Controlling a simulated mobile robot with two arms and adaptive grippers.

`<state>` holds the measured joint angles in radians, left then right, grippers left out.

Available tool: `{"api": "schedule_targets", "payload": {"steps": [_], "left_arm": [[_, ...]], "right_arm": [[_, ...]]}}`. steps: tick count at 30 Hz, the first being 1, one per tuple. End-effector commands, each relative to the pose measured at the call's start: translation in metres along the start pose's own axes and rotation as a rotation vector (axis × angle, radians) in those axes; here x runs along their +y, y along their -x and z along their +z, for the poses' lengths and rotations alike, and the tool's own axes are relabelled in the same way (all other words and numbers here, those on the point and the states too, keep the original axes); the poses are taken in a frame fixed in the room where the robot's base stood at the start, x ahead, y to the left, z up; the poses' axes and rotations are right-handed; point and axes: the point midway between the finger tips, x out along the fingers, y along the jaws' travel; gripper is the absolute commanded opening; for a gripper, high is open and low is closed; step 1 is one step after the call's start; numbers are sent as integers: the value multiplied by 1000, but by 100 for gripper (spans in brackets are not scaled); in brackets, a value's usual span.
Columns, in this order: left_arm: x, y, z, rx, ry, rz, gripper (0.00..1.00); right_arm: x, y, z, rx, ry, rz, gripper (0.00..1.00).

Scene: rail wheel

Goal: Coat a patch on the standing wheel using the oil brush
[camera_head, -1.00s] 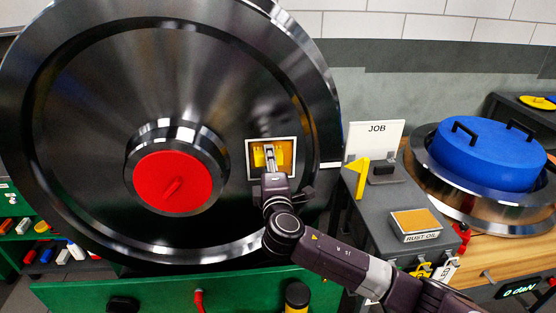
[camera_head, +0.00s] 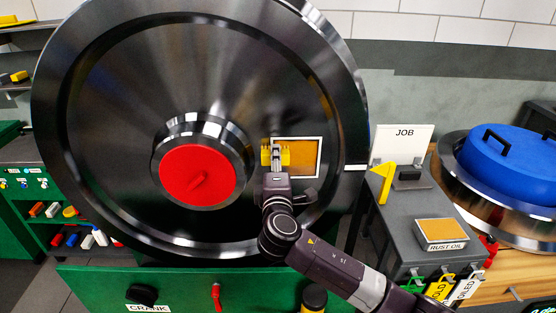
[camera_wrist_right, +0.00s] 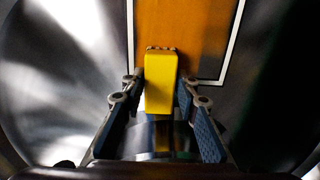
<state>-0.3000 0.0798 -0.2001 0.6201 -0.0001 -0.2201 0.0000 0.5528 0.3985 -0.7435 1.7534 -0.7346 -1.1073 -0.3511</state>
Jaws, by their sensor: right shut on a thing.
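The standing wheel (camera_head: 110,130) is large, dark and polished, with a red hub cap (camera_head: 195,178). A white-framed patch (camera_head: 305,158) on its face, right of the hub, looks amber-brown. My right gripper (camera_head: 276,170) is shut on the oil brush (camera_head: 284,156), whose yellow part sits at the patch's left edge in the head view. In the right wrist view the yellow brush (camera_wrist_right: 160,85) stands between the fingers and overlaps the lower part of the amber patch (camera_wrist_right: 195,30). I cannot tell whether its tip touches the wheel. My left gripper is out of view.
A grey stand at the right holds a rust oil pad box (camera_head: 440,232), a JOB sign (camera_head: 402,140) and a yellow bracket (camera_head: 383,182). A blue-topped wheel (camera_head: 508,158) lies on the wooden bench behind. A green base (camera_head: 180,288) with a crank lies below the wheel.

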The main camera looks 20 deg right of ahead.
Motion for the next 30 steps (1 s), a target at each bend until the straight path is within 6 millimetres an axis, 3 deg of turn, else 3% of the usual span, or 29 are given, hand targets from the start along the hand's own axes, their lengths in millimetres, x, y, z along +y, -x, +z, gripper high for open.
{"api": "schedule_targets", "payload": {"steps": [5, 21, 30], "left_arm": [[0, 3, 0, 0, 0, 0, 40], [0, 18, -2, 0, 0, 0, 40], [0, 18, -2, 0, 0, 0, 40]], "right_arm": [[1, 6, 0, 1, 0, 0, 9], [1, 57, 0, 1, -1, 0, 9], [1, 60, 1, 0, 0, 1, 9]]}}
